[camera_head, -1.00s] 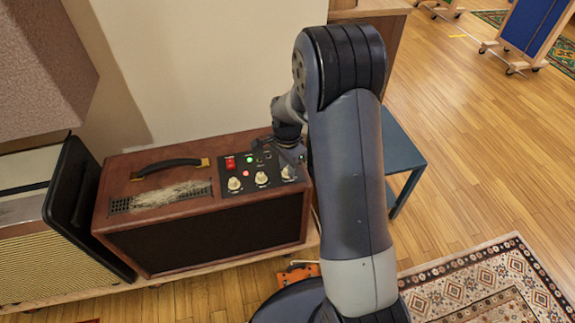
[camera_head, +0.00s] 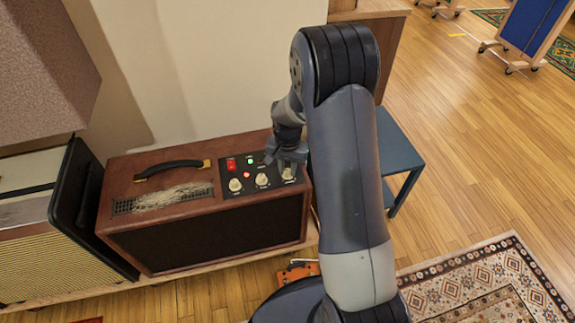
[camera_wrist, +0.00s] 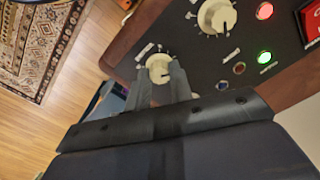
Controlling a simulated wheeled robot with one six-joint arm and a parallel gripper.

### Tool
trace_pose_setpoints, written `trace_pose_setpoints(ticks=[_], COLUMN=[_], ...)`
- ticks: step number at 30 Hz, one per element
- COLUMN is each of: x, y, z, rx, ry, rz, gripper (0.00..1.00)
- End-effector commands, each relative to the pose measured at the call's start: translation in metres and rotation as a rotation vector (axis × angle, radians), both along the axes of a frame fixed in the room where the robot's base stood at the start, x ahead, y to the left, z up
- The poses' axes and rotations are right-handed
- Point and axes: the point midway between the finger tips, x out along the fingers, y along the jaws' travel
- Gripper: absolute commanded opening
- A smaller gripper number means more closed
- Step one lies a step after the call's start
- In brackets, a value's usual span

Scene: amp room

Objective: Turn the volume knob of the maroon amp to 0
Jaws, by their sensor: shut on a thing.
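The maroon amp (camera_head: 160,215) stands against the wall in the head view, with a black control panel (camera_wrist: 215,60) on its top right. The panel carries three cream knobs in a row: a left one (camera_head: 235,185), a middle one (camera_head: 262,180) and a right one (camera_head: 288,174). My gripper (camera_head: 287,163) is down at the right knob. In the wrist view my gripper (camera_wrist: 161,78) has its fingers on either side of this knob (camera_wrist: 159,67), shut on it. The middle knob (camera_wrist: 216,17) is free, its dark pointer visible. The labels are too small to read.
A red switch (camera_head: 231,164) and lit green and red lamps sit behind the knobs. A cream-fronted amp (camera_head: 50,240) stands at the left, and a blue-grey table (camera_head: 400,155) is behind my arm. Open wooden floor lies to the right.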

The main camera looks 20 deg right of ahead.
Motion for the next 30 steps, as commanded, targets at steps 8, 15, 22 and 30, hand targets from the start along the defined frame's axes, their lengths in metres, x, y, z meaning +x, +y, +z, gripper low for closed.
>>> trace_pose_setpoints(ticks=[8,15,22,30], x=[0.0001,0.0000,0.0001,0.0004], y=[0.0000,0.0001,0.0000,0.0001], z=[0.0013,0.0010,0.0010,0.0010], rx=[0.000,0.001,0.000,0.000], ry=[0.000,0.001,0.000,-0.001], rz=[0.260,0.488,0.706,0.956], gripper=[0.00,0.00,0.00,0.00])
